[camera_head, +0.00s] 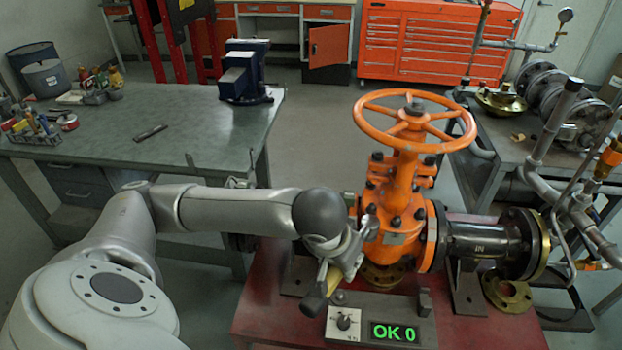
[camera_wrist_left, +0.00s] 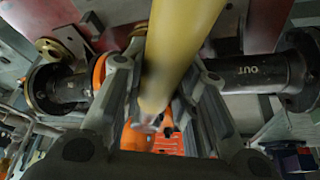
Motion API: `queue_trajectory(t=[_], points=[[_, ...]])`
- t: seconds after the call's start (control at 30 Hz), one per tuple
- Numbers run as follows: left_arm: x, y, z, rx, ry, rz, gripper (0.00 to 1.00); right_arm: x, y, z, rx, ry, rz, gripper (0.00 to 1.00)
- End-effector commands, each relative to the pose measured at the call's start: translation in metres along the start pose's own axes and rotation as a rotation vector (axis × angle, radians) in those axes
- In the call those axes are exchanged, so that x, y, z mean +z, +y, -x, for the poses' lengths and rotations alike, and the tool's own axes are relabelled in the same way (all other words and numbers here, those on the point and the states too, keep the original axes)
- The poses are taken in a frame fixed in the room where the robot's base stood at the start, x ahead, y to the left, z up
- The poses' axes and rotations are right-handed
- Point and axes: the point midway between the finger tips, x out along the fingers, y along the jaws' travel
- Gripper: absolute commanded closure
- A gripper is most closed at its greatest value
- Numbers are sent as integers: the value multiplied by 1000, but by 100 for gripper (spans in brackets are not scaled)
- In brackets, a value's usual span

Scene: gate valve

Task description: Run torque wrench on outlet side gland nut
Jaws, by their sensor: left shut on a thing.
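The orange gate valve (camera_head: 395,200) stands upright on a red bench, its handwheel (camera_head: 365,118) on top. Dark nuts show at the gland, one on its left (camera_head: 377,157) and one on its right. My left gripper (camera_head: 347,258) is in front of and left of the valve body, shut on the yellow handle of the torque wrench (camera_head: 331,280). The wrench also fills the upper middle of the left wrist view (camera_wrist_left: 180,50); its working end is not clear. My right gripper is out of view.
A box with a knob and a green display reading OK 0 (camera_head: 393,332) sits at the bench front. A black flanged pipe (camera_head: 480,243) leaves the valve at right. A grey workbench (camera_head: 180,115) with a blue vise (camera_head: 245,75) stands behind my left arm.

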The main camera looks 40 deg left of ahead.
Motion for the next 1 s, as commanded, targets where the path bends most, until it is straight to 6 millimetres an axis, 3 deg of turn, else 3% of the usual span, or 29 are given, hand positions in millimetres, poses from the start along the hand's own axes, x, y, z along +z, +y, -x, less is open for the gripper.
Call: queue_trajectory(t=[0.03, 0.1, 0.2, 0.33, 0.5, 1.0], points=[[-15, -6, 38, -3, 14, 11, 100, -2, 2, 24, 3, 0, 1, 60], [-23, -13, 66, -10, 13, 24, 100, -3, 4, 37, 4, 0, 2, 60], [-29, -21, 101, -20, 11, 38, 100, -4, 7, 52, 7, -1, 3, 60], [-33, -29, 131, -32, 10, 51, 100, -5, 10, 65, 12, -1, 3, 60], [-34, -34, 147, -39, 9, 57, 100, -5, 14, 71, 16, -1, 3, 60], [-32, -34, 146, -40, 8, 58, 100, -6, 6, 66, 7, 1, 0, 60]])
